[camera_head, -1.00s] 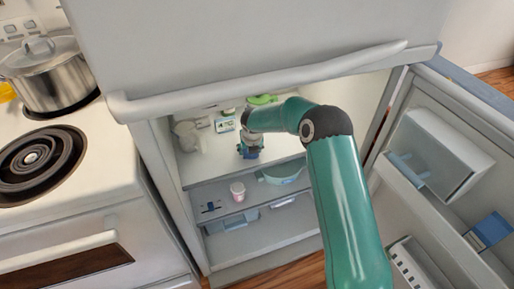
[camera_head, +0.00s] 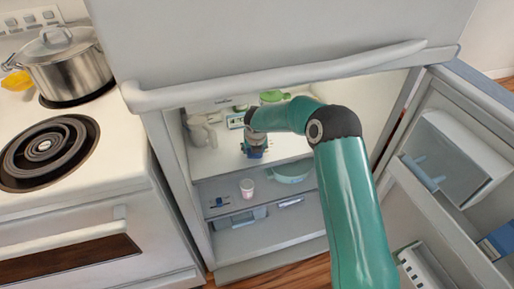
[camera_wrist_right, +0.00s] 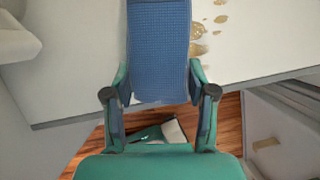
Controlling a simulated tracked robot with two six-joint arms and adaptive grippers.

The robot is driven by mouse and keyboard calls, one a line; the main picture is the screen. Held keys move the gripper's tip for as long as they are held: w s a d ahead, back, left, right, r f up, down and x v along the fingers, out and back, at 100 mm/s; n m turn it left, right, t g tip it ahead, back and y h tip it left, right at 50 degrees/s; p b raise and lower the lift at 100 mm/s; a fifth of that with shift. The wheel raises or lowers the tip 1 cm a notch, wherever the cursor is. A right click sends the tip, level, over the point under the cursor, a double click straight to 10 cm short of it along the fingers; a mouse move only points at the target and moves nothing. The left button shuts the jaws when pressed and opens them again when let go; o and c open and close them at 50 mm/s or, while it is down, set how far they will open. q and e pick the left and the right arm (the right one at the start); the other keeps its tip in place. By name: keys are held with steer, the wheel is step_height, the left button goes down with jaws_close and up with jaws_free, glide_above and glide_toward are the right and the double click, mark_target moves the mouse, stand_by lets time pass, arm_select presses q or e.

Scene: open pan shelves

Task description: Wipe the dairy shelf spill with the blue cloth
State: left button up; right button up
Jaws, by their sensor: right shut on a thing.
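My right arm reaches into the open fridge, and my right gripper (camera_head: 256,150) is over the upper shelf (camera_head: 210,162) in the head view. In the right wrist view the gripper (camera_wrist_right: 160,100) is shut on the blue cloth (camera_wrist_right: 158,45), which extends flat ahead of the fingers over the white shelf. The brown spill (camera_wrist_right: 199,40) shows as several blotches on the shelf just right of the cloth. Any part under the cloth is hidden. I cannot make out the spill in the head view. My left gripper is not in view.
A white pitcher (camera_head: 203,132), a small carton (camera_head: 236,120) and a green-lidded container (camera_head: 272,97) stand farther back on the upper shelf. A cup (camera_head: 247,188) and a teal bowl (camera_head: 291,172) are on the shelf below. The open fridge door (camera_head: 405,205) is at right.

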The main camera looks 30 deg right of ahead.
mark_target(267, 152)
steer(key=shift+f+b, duration=0.5)
steer(key=shift+f, duration=0.4)
stand_by(0.9)
steer(key=shift+d, duration=0.15)
steer(key=shift+s+d+r+p, duration=0.1)
steer(key=shift+s+d+p, duration=0.15)
steer(key=shift+d+p, duration=0.5)
steer(key=shift+s+d+r+p, duration=0.1)
steer(key=shift+s+d+p, duration=0.1)
steer(key=shift+d+p, duration=0.5)
steer(key=shift+s+d+f, duration=0.15)
steer(key=shift+d+f, duration=0.05)
steer(key=shift+d, duration=0.7)
